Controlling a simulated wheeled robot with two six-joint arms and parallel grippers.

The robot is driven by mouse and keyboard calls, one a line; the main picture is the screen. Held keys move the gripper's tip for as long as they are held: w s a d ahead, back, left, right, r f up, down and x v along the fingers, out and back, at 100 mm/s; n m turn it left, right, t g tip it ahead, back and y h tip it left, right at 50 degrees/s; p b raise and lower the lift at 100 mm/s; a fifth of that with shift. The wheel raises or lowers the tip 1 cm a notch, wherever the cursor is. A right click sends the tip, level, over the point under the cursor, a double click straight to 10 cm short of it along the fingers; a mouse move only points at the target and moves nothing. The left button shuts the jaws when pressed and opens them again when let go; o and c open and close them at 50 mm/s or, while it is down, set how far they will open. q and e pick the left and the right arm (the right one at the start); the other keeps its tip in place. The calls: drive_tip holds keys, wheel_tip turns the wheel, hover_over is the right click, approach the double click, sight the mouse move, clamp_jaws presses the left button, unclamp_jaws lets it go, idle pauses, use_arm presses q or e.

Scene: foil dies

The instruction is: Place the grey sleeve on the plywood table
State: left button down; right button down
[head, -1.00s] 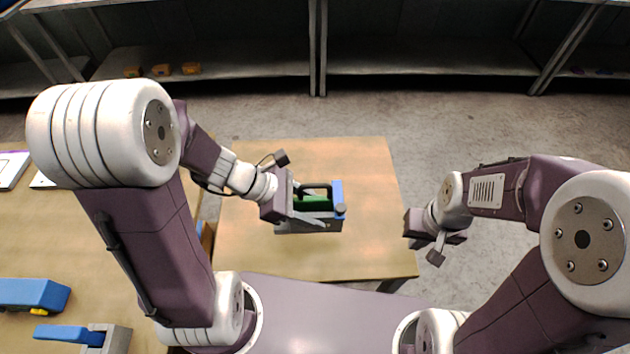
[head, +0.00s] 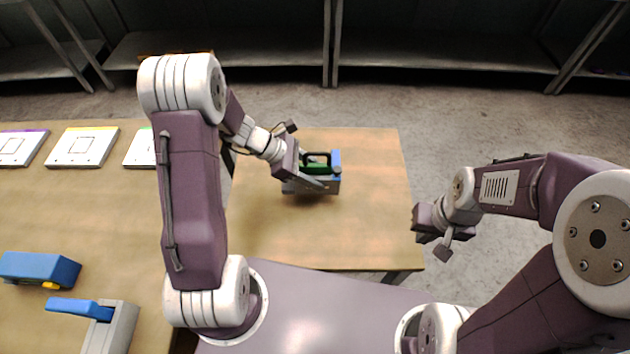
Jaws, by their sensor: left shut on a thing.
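The grey sleeve (head: 322,187) appears as a grey box-like piece with a blue right end and a green part inside. It is over the middle of the plywood table (head: 375,215), towards the far side. My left gripper (head: 306,175) reaches in from the left and is shut on it, covering part of its left side. I cannot tell whether its underside touches the wood. My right gripper (head: 435,238) is off the table's right edge, apart from everything; its fingers are not clear.
A larger table (head: 95,215) on the left bears white plates (head: 83,147), a blue block (head: 38,268) and a grey piece with a blue lever (head: 118,330). Grey shelves (head: 440,53) stand at the back. The plywood table is otherwise bare.

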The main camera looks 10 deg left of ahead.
use_arm(q)
wheel_tip(320, 180, down, 3)
drive_tip(key=shift+s, duration=0.1)
drive_tip(key=shift+f, duration=0.45)
drive_tip(key=shift+f+b, duration=0.1)
drive_tip(key=shift+b, duration=0.25)
drive_tip(key=c, duration=0.6)
unclamp_jaws()
